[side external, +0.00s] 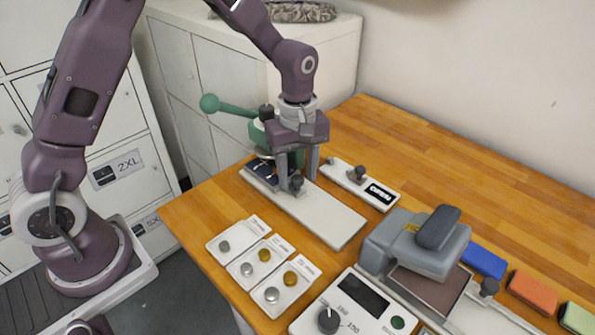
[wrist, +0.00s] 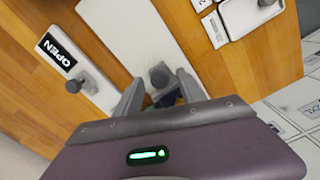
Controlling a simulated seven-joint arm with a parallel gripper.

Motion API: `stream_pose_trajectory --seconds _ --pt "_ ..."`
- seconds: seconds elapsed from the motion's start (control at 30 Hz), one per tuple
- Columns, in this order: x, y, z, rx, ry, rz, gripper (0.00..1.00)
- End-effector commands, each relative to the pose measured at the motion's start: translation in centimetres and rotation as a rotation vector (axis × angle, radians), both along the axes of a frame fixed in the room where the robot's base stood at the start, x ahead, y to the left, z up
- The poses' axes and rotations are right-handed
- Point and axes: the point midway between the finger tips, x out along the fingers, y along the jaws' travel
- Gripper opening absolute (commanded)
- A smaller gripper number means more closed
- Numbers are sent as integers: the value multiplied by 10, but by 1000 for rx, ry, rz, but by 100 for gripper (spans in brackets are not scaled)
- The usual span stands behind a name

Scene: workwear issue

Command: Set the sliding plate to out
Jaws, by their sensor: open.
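A long white plate (side external: 325,215) lies on the wooden table, running from under the green-levered press toward the front right. A dark grey knob (side external: 296,184) stands near its press end. My gripper (side external: 297,181) points down over this end, with one finger on either side of the knob. In the wrist view, the open fingers (wrist: 159,78) flank the knob (wrist: 160,75), with the white plate (wrist: 130,30) beyond it. I cannot tell whether the fingers touch the knob. A dark blue piece (side external: 260,173) lies beside it under the press, partly hidden.
The press's green lever (side external: 230,107) sticks out left of my gripper. A narrow white strip with a knob and an "OPEN" label (side external: 381,193) lies to the right. Small trays (side external: 232,250) of buttons, a dial box (side external: 350,310) and a grey press (side external: 415,240) stand in front.

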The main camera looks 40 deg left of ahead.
Motion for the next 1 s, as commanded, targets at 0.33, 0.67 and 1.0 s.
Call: stream_pose_trajectory --seconds 0.33,0.67,1.0 --pt "0 0 0 0 0 -1 0" --pt "0 0 1 0 0 -1 0" --pt "0 0 1 0 0 -1 0"
